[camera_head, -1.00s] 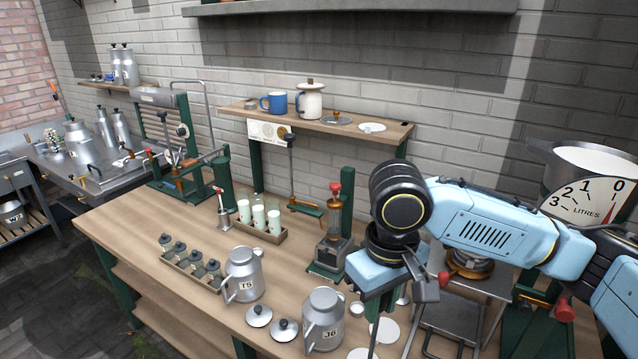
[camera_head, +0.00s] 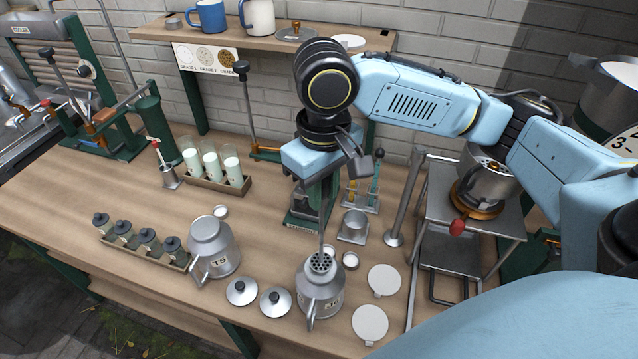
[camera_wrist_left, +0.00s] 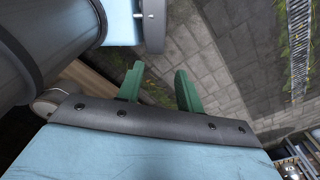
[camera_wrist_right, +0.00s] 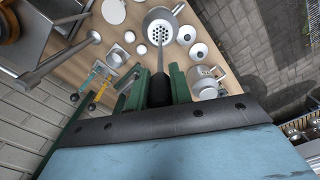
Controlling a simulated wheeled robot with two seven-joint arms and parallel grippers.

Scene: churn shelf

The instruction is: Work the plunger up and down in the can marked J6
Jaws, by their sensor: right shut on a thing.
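The can marked J6 (camera_head: 320,302) stands upright near the front edge of the bench in the head view. My right gripper (camera_wrist_right: 157,85) is shut on the plunger's dark handle (camera_wrist_right: 160,93), between its green fingers. The plunger's thin rod (camera_head: 322,232) hangs down from it. The plunger's perforated disc (camera_head: 320,263) is at the can's mouth; I cannot tell whether it is just above or inside the rim. In the right wrist view the disc (camera_wrist_right: 158,34) shows within the can's outline. My left gripper (camera_wrist_left: 161,82) is open and empty, over paved floor.
A can marked T5 (camera_head: 213,248) stands left of J6. Two lids (camera_head: 242,291) (camera_head: 275,302) lie between them. White discs (camera_head: 384,280) (camera_head: 370,323) lie to the right. A small metal cup (camera_head: 354,226) and a green stand (camera_head: 309,207) are behind J6.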

